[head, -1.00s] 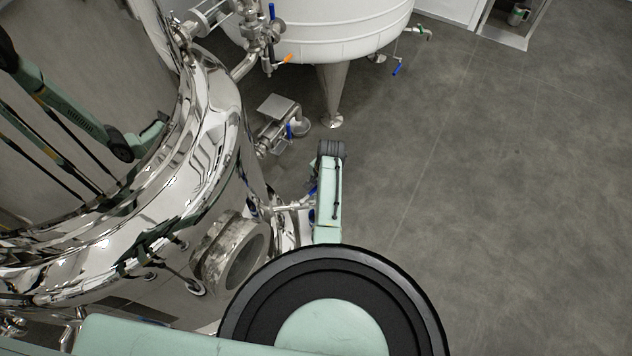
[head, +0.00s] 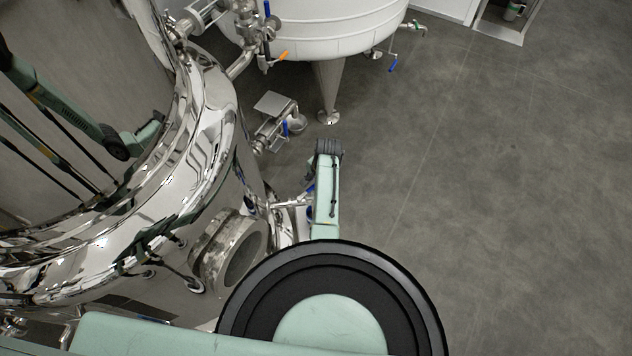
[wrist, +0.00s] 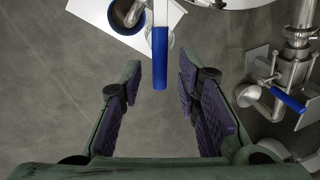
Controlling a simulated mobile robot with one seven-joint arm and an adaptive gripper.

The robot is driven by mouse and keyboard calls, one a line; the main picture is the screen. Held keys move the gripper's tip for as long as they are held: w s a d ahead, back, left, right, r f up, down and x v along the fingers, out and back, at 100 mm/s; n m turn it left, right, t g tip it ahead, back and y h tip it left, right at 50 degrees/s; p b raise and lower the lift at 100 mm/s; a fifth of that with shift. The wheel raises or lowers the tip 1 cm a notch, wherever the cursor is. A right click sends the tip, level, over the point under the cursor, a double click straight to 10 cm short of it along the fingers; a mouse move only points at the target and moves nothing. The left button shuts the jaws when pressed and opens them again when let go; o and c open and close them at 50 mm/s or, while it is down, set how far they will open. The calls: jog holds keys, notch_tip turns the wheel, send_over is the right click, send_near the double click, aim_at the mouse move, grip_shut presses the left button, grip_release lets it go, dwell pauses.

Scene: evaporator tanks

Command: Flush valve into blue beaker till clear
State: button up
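My gripper (wrist: 160,80) is open in the wrist view, with its two dark-padded fingers apart. A blue valve handle (wrist: 160,55) on a pale metal stem lies in the gap between the fingertips; neither finger visibly touches it. A second blue handle (wrist: 289,99) is on a steel pipe valve at the right of the wrist view. In the head view, my arm hides my gripper, and a small blue part (head: 310,188) shows just left of the arm.
A polished steel tank (head: 205,120) fills the left of the head view. A white tank (head: 325,25) stands at the back, with a blue-handled valve (head: 394,65). A low valve with a plate (head: 273,103) stands near its leg. The floor at right is clear.

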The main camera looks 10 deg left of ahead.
notch_tip(320, 180, up, 12)
jog(key=s+d, duration=0.1)
jog(key=shift+s+d, duration=0.25)
jog(key=shift+d, duration=0.15)
jog(key=shift+s+f, duration=0.1)
jog(key=shift+f, duration=0.05)
dwell(0.3)
